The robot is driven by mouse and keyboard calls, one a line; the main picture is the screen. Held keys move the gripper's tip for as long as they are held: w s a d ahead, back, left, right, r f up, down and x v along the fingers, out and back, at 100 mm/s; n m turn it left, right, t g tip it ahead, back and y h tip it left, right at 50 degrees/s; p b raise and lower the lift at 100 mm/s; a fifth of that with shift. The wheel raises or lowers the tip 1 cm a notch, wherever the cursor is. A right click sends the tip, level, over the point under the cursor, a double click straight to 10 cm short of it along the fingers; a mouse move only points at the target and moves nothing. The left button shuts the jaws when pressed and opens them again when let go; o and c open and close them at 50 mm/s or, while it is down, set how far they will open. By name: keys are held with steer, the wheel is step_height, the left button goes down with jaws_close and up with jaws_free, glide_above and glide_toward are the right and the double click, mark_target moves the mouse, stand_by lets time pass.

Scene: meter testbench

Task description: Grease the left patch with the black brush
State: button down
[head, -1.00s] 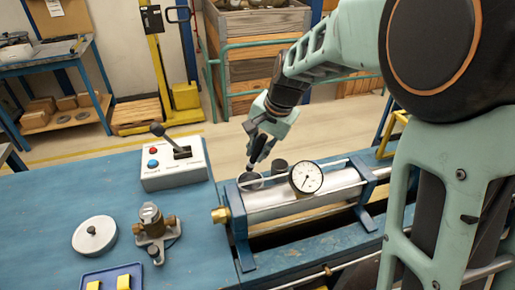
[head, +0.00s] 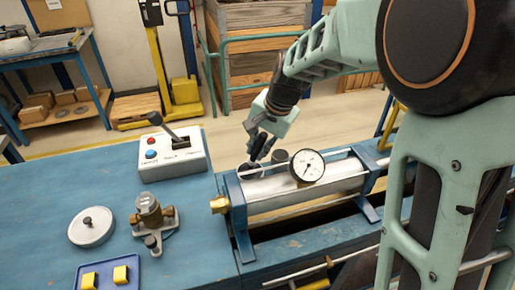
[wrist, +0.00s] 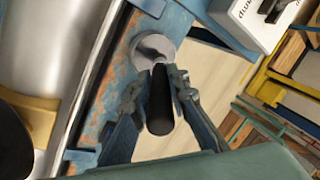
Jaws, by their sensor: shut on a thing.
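My gripper (head: 257,148) is above the bench, behind the left end of the steel cylinder (head: 290,190). In the wrist view its two fingers (wrist: 160,105) are shut on a dark rod, the black brush (wrist: 160,112), pointing away from the camera. A round grey disc or cup (wrist: 152,48) lies just beyond the brush tip; it also shows under the gripper in the head view (head: 249,171). I cannot tell whether the brush touches it. A short dark cylinder (head: 279,156) stands just right of it. I cannot clearly make out the left patch.
A pressure gauge (head: 308,166) stands close to the right of my gripper. A control box (head: 172,157) with a lever is at the left. A round white lid (head: 91,227), a brass valve (head: 150,212) and a blue tray (head: 108,261) with yellow blocks sit on the left bench.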

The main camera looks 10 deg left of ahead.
steer(key=shift+f+b, duration=0.45)
steer(key=shift+f, duration=0.15)
stand_by(1.3)
steer(key=shift+r+p, duration=2.65)
steer(key=shift+r, duration=0.85)
